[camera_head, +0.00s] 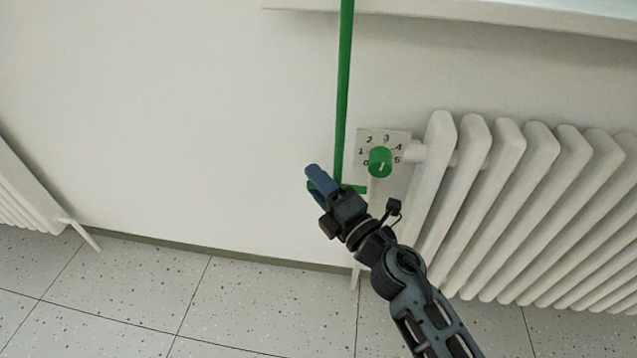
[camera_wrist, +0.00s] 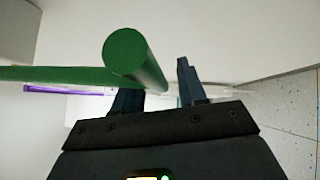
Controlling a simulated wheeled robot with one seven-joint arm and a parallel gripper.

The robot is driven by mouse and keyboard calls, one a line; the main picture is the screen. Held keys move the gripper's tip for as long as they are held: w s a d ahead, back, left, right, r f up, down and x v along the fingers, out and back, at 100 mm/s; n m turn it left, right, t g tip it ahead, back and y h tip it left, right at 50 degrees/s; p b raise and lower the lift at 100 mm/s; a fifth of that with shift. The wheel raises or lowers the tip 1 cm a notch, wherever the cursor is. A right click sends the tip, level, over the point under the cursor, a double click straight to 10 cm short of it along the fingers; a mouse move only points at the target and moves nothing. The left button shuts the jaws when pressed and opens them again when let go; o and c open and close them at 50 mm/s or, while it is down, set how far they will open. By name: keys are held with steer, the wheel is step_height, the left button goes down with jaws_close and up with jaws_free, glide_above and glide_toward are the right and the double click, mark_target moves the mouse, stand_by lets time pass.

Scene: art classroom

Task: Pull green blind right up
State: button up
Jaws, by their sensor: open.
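A thin green pull rod (camera_head: 343,90) hangs upright in front of the white wall in the head view. It ends low down in a short green crossbar (camera_head: 354,188). The blind itself is out of view. My gripper (camera_head: 317,178) is at the rod's lower end, its blue fingers overlapping the crossbar in the picture. In the wrist view a round green bar end (camera_wrist: 125,52) points at the camera and another green bar (camera_wrist: 50,75) runs off left. My gripper (camera_wrist: 157,85) is open there, with green showing near and partly between its fingers; contact cannot be told.
A white radiator (camera_head: 540,200) stands on the right, close to my arm. A green valve knob (camera_head: 380,161) on a numbered plate is just right of the rod. A white ledge (camera_head: 480,12) juts out above. The wall left of the rod is clear.

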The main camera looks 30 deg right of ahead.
jaws_close()
stand_by(0.3)
stand_by(0.3)
